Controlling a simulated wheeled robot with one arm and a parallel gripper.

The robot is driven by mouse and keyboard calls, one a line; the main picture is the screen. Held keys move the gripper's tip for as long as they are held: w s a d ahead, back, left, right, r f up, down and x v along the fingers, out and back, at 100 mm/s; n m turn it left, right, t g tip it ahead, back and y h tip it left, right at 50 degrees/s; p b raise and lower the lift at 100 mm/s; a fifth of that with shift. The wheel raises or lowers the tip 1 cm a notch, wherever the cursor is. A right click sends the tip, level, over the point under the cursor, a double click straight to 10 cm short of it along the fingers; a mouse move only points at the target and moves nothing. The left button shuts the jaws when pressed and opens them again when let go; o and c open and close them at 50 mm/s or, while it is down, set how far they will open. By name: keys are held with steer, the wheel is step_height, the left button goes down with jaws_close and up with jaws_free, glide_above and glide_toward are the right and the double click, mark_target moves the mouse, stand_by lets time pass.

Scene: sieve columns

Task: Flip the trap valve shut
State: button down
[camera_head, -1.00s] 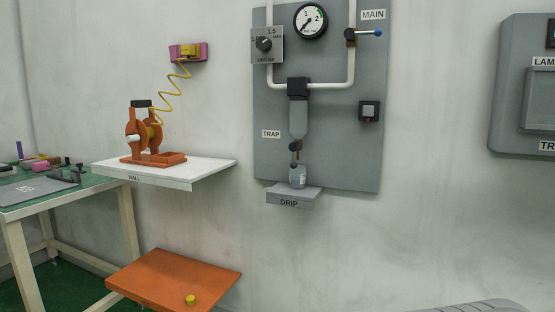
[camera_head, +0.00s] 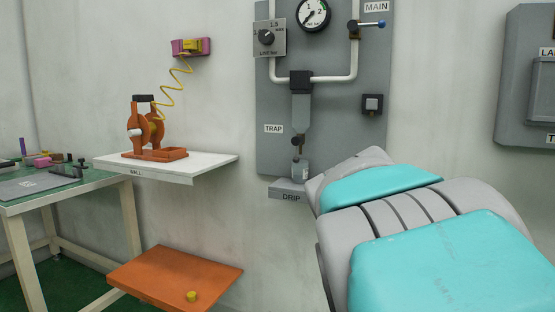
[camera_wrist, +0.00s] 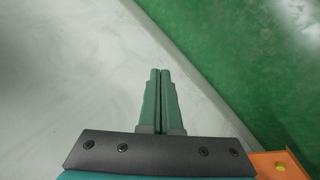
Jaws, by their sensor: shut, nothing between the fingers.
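In the head view the trap (camera_head: 301,112), a grey vertical vessel, hangs below a black block on the grey wall panel. It is labelled TRAP. A small dark valve (camera_head: 298,141) sits at its lower end, above a small bottle (camera_head: 299,170) on the DRIP shelf (camera_head: 287,194). The lever's position is too small to tell. My arm covers part of the panel's lower right. My gripper (camera_wrist: 160,74) shows in the wrist view with its two green fingers together and nothing between them. It points at the bare wall and floor, away from the valve.
Left are a white wall shelf (camera_head: 210,165) with an orange device, a green table (camera_head: 93,184) and a low orange platform (camera_head: 165,274).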

steer(key=w+a+r+n+t+h+b, duration=0.1)
steer(key=w+a+r+n+t+h, duration=0.15)
steer(key=w+r, duration=0.6)
steer(key=w+a+r+n+t+h+b, duration=0.1)
steer(key=w+a+r+n+t+h, duration=0.3)
steer(key=w, duration=0.8)
steer(key=w+a+r+n+t+y, duration=0.1)
steer(key=w+a+r+n+t, duration=0.1)
steer(key=w+a, duration=0.4)
steer(key=w+a+r+n+t+y+b, duration=0.1)
steer(key=w+a+r+t, duration=0.3)
steer(key=a, duration=0.9)
steer(key=w+n+y, duration=0.1)
steer(key=w, duration=0.2)
steer(key=shift+a+b, duration=0.3)
steer(key=shift+t+y, duration=0.25)
